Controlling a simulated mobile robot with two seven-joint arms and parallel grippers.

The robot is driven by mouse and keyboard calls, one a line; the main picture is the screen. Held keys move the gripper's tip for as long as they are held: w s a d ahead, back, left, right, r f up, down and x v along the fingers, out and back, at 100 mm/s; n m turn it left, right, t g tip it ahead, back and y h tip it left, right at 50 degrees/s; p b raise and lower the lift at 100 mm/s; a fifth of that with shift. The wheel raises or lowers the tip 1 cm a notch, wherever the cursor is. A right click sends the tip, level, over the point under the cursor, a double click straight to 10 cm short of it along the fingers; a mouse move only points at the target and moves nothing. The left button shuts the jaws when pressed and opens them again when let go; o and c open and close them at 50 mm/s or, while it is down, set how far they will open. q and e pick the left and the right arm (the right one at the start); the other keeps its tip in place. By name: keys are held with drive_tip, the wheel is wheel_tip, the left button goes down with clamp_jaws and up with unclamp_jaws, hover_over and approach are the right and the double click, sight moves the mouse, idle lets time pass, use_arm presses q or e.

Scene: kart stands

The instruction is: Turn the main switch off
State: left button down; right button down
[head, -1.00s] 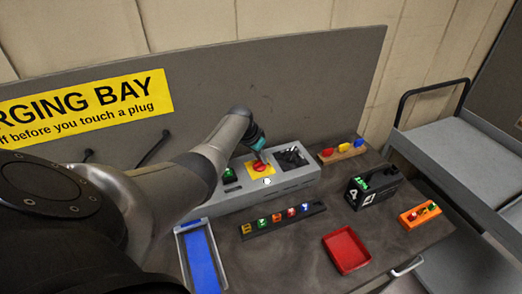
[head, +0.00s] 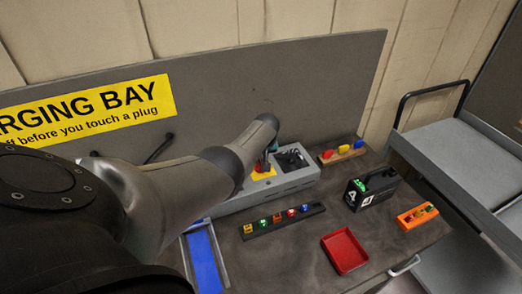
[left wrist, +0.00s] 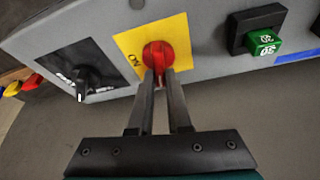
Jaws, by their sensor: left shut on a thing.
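The main switch is a red rotary knob (left wrist: 158,55) on a yellow plate (left wrist: 127,42) marked "ON" in the left wrist view. The plate sits on the face of a grey charger box (head: 292,184). My left gripper (left wrist: 160,80) is shut on the red knob, with one finger on each side of its handle. In the head view my left arm comes down over the box and hides much of the knob; the left gripper (head: 264,160) shows only in part there. My right gripper is not in view.
A black rotary switch (left wrist: 85,80) and a green plug (left wrist: 265,42) flank the yellow plate. On the table are a rail of coloured plugs (head: 284,221), a red tray (head: 345,250), a blue-lined tray (head: 204,258), a black battery pack (head: 372,188) and an orange holder (head: 416,215).

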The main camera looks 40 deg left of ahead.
use_arm(q)
drive_tip(key=shift+n+g+b, duration=0.3)
drive_tip(key=shift+n+b, duration=0.15)
drive_tip(key=shift+n, duration=0.65)
drive_tip(key=c, duration=0.9)
unclamp_jaws()
drive_tip(key=shift+o, duration=0.2)
drive_tip(key=shift+s+r, duration=0.1)
